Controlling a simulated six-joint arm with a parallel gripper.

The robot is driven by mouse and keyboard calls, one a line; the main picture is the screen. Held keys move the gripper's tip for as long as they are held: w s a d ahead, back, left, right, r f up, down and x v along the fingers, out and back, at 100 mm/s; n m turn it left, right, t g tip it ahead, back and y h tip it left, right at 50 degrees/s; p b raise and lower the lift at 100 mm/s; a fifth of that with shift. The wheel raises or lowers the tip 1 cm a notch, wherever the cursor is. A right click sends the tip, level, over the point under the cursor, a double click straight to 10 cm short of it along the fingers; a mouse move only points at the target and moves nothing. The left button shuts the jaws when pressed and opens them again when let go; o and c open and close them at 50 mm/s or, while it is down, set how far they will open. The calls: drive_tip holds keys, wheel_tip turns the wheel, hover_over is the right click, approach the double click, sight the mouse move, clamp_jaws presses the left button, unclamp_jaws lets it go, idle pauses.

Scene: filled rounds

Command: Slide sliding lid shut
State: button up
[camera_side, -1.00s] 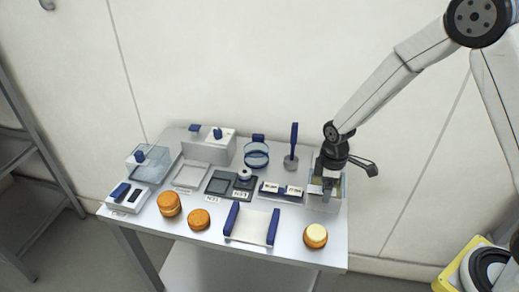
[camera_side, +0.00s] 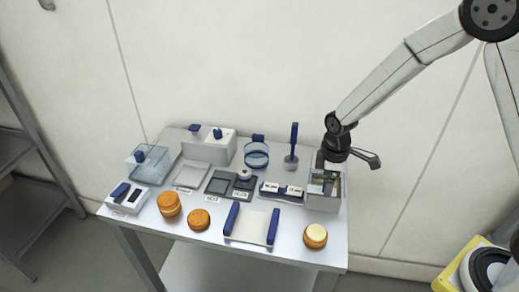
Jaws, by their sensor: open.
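I cannot tell for sure which piece is the sliding lid. A small white box (camera_side: 136,205) at the front left has a blue piece (camera_side: 121,189) beside a dark slot on its top. A clear bluish box (camera_side: 152,168) behind it has a blue knob (camera_side: 139,156) at its top. My gripper (camera_side: 325,166) points down over the clear-walled bin (camera_side: 323,202) at the table's right end. Its fingers are small and partly merge with the bin's back, and nothing is clearly held. The bin's contents are hard to make out.
Orange rounds (camera_side: 168,204) stand along the front, with a white tray with blue sides (camera_side: 250,225) among them. A white block with blue knobs (camera_side: 208,150), a blue-rimmed sieve-like ring (camera_side: 256,155) and an upright blue-handled tool (camera_side: 294,140) stand at the back.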

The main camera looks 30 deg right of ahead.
drive_tip(key=shift+r, duration=2.35)
drive_tip(key=shift+s+d+r+m, duration=0.1)
drive_tip(key=shift+s+r+m, duration=0.15)
drive_tip(key=shift+s, duration=0.2)
drive_tip(key=s+d+r+m+t, duration=0.1)
drive_tip(key=s+r+m+t, duration=0.1)
drive_tip(key=s+m, duration=0.6)
drive_tip(key=shift+s+d+r+t, duration=0.3)
drive_tip(key=shift+s, duration=1.15)
